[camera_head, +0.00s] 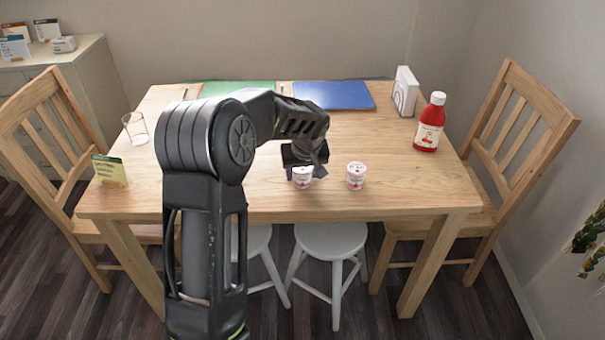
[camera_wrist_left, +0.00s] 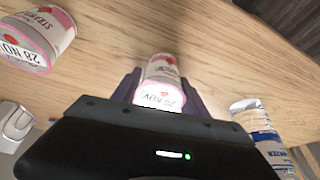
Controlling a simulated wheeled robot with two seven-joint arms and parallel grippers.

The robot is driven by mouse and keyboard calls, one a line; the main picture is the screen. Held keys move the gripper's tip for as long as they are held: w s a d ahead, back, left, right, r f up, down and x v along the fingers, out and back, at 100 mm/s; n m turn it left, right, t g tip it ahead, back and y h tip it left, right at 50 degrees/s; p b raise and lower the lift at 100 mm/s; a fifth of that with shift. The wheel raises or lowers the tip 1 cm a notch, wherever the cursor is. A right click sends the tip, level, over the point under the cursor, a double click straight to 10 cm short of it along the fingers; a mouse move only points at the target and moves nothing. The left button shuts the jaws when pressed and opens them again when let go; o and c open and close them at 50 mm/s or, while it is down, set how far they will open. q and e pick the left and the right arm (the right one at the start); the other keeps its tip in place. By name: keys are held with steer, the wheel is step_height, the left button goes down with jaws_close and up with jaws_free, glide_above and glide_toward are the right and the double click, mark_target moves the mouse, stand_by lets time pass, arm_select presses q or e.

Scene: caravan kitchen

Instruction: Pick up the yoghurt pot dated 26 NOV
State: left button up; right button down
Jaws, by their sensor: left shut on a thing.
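My left gripper (camera_head: 304,162) is shut on a small white and pink yoghurt pot (camera_head: 302,177). In the left wrist view, this pot (camera_wrist_left: 160,84) sits between the two fingers (camera_wrist_left: 160,92), its upside-down date seeming to read 26 NOV. I cannot tell whether its base touches the table. A second, similar yoghurt pot (camera_head: 356,175) stands just to the right, apart from the gripper. In the left wrist view, this second pot (camera_wrist_left: 38,40) is at the upper left, with a date that looks like 28 NOV. My right gripper is not in view.
The wooden table (camera_head: 400,190) holds a red bottle (camera_head: 430,125), a white holder (camera_head: 405,92), a blue mat (camera_head: 335,95), a green mat (camera_head: 235,88), a glass (camera_head: 135,128) and a small card (camera_head: 109,170). The wrist view shows a blue-and-white container (camera_wrist_left: 258,125). Chairs flank the table.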

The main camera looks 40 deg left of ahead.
arm_select(q)
steer(key=c, duration=0.8)
step_height(320, 180, up, 10)
steer(key=shift+r, duration=0.1)
steer(key=shift+d, duration=0.1)
stand_by(0.6)
